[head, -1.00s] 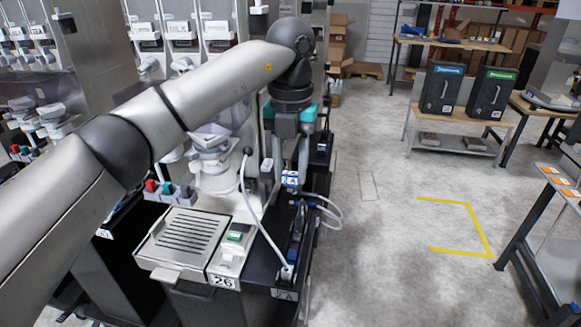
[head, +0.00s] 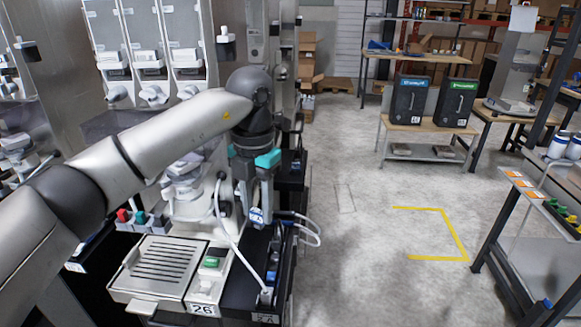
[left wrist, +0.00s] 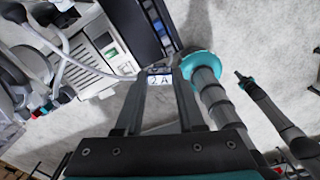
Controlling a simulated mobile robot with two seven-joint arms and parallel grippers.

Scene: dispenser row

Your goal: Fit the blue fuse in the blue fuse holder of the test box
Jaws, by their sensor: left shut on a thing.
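My left gripper (head: 256,214) is shut on a small piece with a white-and-blue "2 A" label, which I take for the blue fuse (head: 257,217). In the left wrist view the fuse (left wrist: 160,80) shows between my fingertips (left wrist: 160,84), label facing the camera. A narrow black box with blue parts and a "2 A" front label, seemingly the test box (head: 266,318), lies below and in front of the gripper. The fuse looks held above it, apart from it. I cannot clearly make out the blue fuse holder. My right gripper is not in view.
A grey unit with a slotted tray (head: 163,262) and a "26" label (head: 203,309) stands left of the black box. A white cable (head: 229,235) loops close by the gripper. Open floor (head: 365,225) with yellow tape lies right; two black cases (head: 410,100) stand farther back.

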